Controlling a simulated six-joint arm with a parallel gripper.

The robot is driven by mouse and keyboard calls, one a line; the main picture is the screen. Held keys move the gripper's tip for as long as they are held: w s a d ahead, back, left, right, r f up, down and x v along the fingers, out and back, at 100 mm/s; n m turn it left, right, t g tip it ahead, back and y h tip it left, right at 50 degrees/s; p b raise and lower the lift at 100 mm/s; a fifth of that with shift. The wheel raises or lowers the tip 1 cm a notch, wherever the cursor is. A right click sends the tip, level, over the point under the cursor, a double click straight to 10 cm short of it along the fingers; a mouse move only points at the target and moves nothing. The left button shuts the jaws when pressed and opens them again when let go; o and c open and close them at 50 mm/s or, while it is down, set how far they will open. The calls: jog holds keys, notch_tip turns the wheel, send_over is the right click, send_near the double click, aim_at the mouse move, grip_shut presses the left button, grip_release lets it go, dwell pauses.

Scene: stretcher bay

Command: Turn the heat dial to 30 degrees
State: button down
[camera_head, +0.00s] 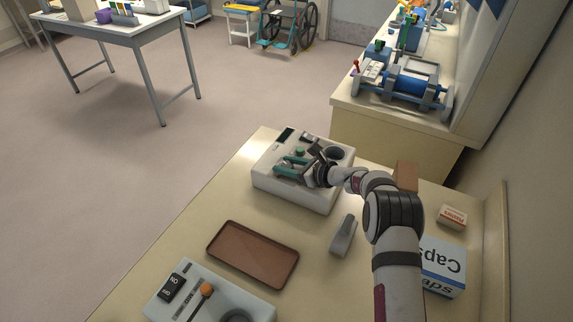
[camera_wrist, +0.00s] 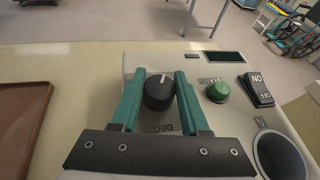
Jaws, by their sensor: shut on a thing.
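The heat dial (camera_wrist: 159,92) is a round black knob with a white pointer line, on the top of a white box-shaped device (camera_head: 302,202). The letters DEG are printed beside it in the wrist view. My gripper (camera_wrist: 160,88) has green fingers, one on each side of the dial, and is shut on it. In the head view, my gripper (camera_head: 290,166) is over the device's left part and hides the dial. A green button (camera_wrist: 217,92), a black ON/OFF rocker switch (camera_wrist: 257,90) and a dark display (camera_wrist: 224,57) are on the same panel. No degree reading is legible.
A round dark well (camera_wrist: 279,157) is on the device's right. A brown tray (camera_head: 253,254), a grey tool (camera_head: 343,236) and a second white device (camera_head: 210,296) with an orange-knobbed lever are on the table.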

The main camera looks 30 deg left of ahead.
jog(key=shift+c, duration=2)
grip_release()
jog(key=v, duration=1.6)
jog(key=shift+a+r, duration=0.1)
jog(key=s+d+r+n+g+h, duration=0.1)
jog(key=s+d+r+n+h, duration=0.15)
jog(key=s+r, duration=0.35)
jog(key=s+d+r+n+g+h, duration=0.1)
jog(key=s+d+r+n+g, duration=0.1)
jog(key=s+r+n, duration=0.35)
jog(key=s+d+f+n+h, duration=0.1)
jog(key=s+d+n+h, duration=0.2)
jog(key=s+d, duration=0.5)
jog(key=s+d+f+n+h, duration=0.1)
jog(key=s+d+n+h, duration=0.2)
jog(key=s, duration=1.3)
jog(key=d+h, duration=0.2)
jog(key=d, duration=0.3)
jog(key=shift+s+d+f, duration=0.25)
jog(key=shift+s+f, duration=0.1)
jog(key=shift+f, duration=0.05)
